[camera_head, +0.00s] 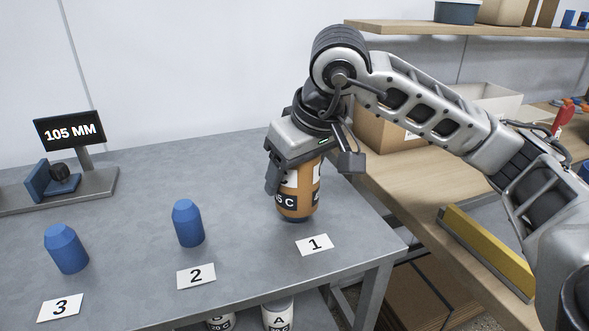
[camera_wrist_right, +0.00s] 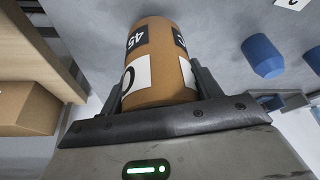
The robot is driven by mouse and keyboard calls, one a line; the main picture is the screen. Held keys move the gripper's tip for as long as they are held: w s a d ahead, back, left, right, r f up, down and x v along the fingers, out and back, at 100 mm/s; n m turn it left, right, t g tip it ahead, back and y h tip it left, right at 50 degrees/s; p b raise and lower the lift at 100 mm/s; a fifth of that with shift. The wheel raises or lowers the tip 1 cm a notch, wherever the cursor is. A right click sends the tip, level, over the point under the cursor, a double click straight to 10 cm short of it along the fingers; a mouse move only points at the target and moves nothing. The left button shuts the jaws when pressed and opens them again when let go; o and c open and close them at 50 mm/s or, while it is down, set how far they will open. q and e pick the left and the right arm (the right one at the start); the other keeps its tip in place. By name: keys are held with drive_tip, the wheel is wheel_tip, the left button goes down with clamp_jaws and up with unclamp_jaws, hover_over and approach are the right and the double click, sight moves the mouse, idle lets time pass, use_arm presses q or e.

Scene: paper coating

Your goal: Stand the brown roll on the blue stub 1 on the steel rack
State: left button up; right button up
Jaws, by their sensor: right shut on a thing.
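The brown roll (camera_head: 297,203), with white and dark labels, is upright over the place marked by card 1 (camera_head: 314,245) on the grey steel rack (camera_head: 240,290). A sliver of blue stub 1 (camera_head: 296,219) shows right under the roll's lower edge; the rest of the stub is hidden, so the roll appears to be around it. My right gripper (camera_head: 308,166) is shut on the roll's upper part from above. The right wrist view also shows the roll (camera_wrist_right: 160,62) between the two fingers. My left gripper is not in view.
Blue stub 2 (camera_head: 187,223) and blue stub 3 (camera_head: 66,249) stand bare to the left. A "105 MM" display (camera_head: 70,130) stands at the far left. White rolls (camera_head: 278,315) sit below the rack top. A wooden bench (camera_head: 400,190) with boxes adjoins on the right.

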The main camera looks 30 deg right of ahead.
use_arm(q)
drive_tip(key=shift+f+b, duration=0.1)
drive_tip(key=shift+b, duration=0.35)
use_arm(e)
drive_tip(key=shift+f, duration=0.6)
use_arm(q)
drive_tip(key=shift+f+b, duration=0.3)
drive_tip(key=shift+b, duration=0.1)
use_arm(e)
drive_tip(key=shift+f, duration=0.4)
drive_tip(key=o, duration=1.1)
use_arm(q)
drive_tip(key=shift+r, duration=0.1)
use_arm(e)
drive_tip(key=shift+o, duration=0.2)
use_arm(q)
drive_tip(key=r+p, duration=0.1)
drive_tip(key=p, duration=0.2)
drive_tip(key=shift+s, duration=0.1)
use_arm(e)
drive_tip(key=v, duration=1.6)
